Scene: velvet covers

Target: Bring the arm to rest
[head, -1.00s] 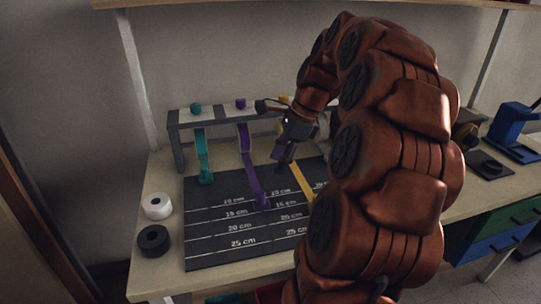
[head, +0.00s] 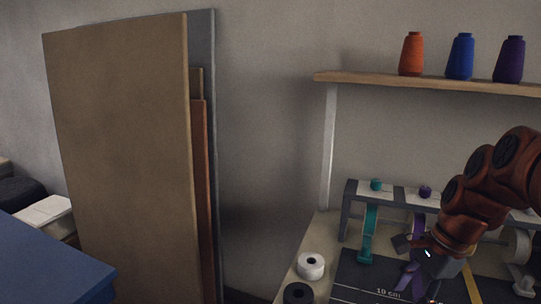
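My brown-red arm (head: 476,207) reaches in from the right edge of the head view. My gripper (head: 412,266) is low at the right, in front of the ribbon rack. It is dark and small here, and I cannot make out whether its fingers are apart. A purple ribbon (head: 406,287) shows right by the gripper and is partly covered by it. I cannot tell whether they touch.
The grey rack (head: 351,203) holds a teal ribbon (head: 370,218) and others above a dark measuring mat (head: 352,278). A white roll (head: 311,265) and black roll (head: 298,293) lie left. Tall boards (head: 120,150) lean on the wall. A shelf (head: 400,79) holds thread cones.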

